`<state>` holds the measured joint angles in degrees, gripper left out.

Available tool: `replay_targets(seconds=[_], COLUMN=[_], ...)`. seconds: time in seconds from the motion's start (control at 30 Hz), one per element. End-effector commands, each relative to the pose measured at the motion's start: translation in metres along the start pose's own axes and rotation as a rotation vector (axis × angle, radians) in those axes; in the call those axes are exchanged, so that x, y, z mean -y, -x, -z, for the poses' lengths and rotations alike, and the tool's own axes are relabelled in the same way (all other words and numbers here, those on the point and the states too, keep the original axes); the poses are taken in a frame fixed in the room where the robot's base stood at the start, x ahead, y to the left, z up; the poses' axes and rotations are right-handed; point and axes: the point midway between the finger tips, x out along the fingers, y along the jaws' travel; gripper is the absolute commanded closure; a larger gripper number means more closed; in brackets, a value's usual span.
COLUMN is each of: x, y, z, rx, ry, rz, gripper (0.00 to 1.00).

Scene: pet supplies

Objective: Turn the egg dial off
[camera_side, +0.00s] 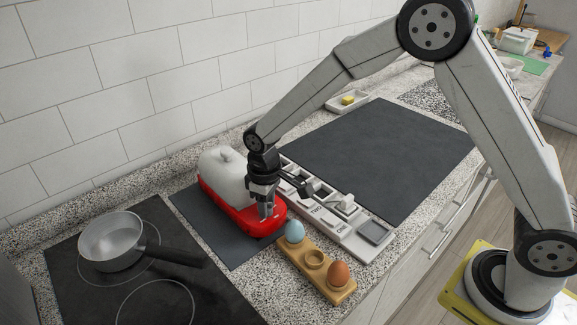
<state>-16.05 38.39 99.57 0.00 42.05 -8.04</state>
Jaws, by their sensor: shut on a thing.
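A red egg cooker (242,224) with a white domed lid (222,172) stands on a dark mat left of the middle. My gripper (265,213) points down at the cooker's right front end. Its fingers are shut on the egg dial there. The fingers cover the dial, so its setting cannot be read.
A wooden holder (322,281) with a blue egg (294,231) and a brown egg (338,274) sits close in front. A labelled tray (352,243) lies right of the cooker. A pan (112,241) is on the hob at left. The large dark mat (375,150) behind is clear.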

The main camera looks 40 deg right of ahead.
Motion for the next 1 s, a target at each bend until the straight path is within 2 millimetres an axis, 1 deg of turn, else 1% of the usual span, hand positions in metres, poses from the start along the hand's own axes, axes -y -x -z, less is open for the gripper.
replay_targets(seconds=[1.0], x=[-0.0002], y=[0.0006], z=[0.0004], rx=[-0.001], ry=[0.964], rz=[-0.001], gripper=[1.00])
